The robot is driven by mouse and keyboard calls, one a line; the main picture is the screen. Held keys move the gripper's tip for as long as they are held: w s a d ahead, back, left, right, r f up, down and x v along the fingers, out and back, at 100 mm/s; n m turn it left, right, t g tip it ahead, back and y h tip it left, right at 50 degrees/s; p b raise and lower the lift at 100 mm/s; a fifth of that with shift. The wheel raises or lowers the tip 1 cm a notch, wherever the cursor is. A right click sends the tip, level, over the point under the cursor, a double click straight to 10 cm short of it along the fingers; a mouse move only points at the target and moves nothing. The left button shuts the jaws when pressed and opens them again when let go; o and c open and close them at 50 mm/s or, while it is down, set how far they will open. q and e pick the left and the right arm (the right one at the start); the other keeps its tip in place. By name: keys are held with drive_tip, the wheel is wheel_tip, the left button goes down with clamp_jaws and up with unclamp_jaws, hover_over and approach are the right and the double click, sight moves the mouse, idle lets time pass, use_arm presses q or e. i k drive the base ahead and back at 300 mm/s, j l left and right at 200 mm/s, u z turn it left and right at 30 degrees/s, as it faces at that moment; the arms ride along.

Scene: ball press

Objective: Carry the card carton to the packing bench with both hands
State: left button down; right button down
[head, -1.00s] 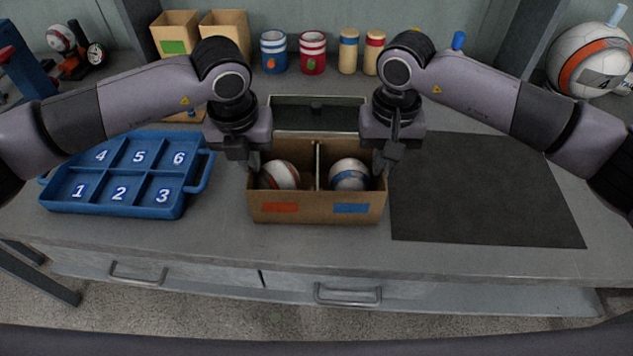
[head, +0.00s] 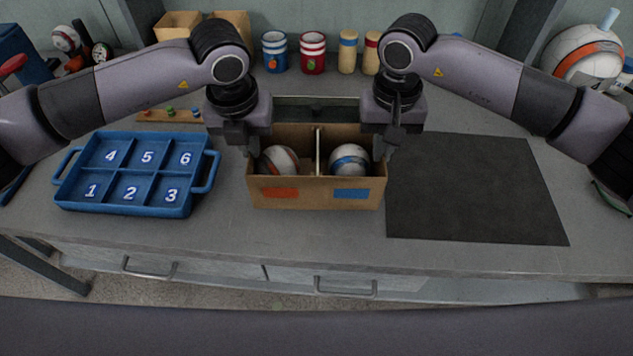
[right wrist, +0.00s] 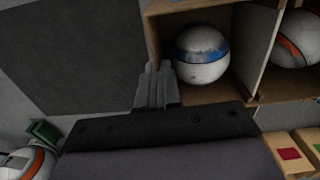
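The brown card carton (head: 316,194) is upright over the middle of the grey bench, with an orange and a blue label on its front. A divider (head: 318,151) splits it. An orange-and-white ball (head: 280,161) is in its left compartment and a blue-and-white ball (head: 349,160) in its right one. My left gripper (head: 251,152) is at the carton's left end wall and looks shut on it. My right gripper (head: 384,152) is shut on the right end wall; its fingers (right wrist: 158,88) straddle the wall in the right wrist view. A gap under the carton is hard to see.
A blue numbered tray (head: 137,206) is left of the carton, a dark mat (head: 475,190) to its right. Striped cups (head: 312,52) and cylinders (head: 348,52) stand behind. A large ball (head: 585,48) is at the back right. The bench front is clear.

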sight(468, 181)
drive_tip(key=l, duration=0.5)
drive_tip(key=i+l+z, duration=0.1)
drive_tip(key=l, duration=0.9)
drive_tip(key=i+z, duration=0.05)
